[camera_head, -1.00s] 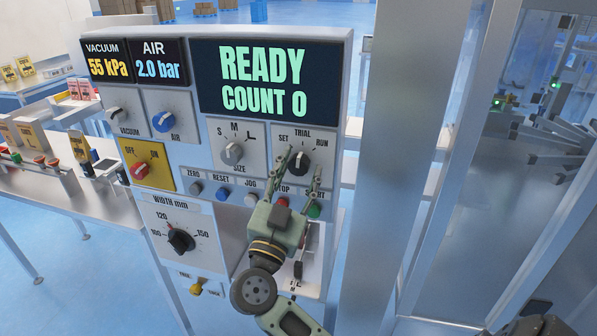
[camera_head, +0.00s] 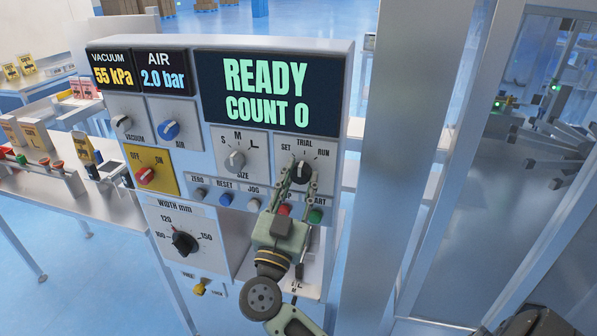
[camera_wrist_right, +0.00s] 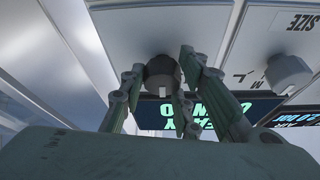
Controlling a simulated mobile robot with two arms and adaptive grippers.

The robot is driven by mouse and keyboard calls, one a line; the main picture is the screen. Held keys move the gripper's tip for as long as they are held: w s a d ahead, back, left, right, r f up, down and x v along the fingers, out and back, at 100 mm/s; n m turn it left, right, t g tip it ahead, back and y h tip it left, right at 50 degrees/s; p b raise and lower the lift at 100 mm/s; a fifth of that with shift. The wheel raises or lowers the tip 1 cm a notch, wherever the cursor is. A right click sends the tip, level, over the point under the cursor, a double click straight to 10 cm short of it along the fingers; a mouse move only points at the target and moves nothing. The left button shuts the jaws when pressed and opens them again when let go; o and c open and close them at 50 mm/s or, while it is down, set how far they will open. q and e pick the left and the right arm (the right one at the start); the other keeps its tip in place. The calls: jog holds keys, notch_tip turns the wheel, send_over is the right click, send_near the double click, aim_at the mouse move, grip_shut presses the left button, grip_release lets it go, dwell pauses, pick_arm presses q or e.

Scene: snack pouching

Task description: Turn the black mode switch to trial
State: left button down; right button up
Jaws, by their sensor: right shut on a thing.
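The black mode switch (camera_head: 303,174) is a round knob on the panel's right side, under the labels SET, TRIAL and RUN. It also shows in the right wrist view (camera_wrist_right: 161,74), between the fingers. The display (camera_head: 266,92) reads READY, COUNT 0. My left gripper is not in view.
The grey SIZE knob (camera_head: 235,161) sits just left of the mode switch. A row of buttons, including a red one (camera_head: 284,209) and a green one (camera_head: 316,216), lies below, close to my gripper. A metal post (camera_head: 394,150) stands right of the panel.

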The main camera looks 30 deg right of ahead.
jog(key=shift+d+f, duration=0.1)
jog(key=shift+f, duration=0.1)
jog(key=o, duration=1)
jog(key=shift+s+d+r, duration=0.1)
jog(key=shift+s, duration=0.05)
jog(key=shift+o, duration=0.2)
jog(key=shift+a, duration=0.2)
jog(key=v, duration=1.1)
jog(key=shift+s+a+f, duration=0.2)
jog(key=shift+s+f, duration=0.05)
jog(key=shift+s, duration=0.05)
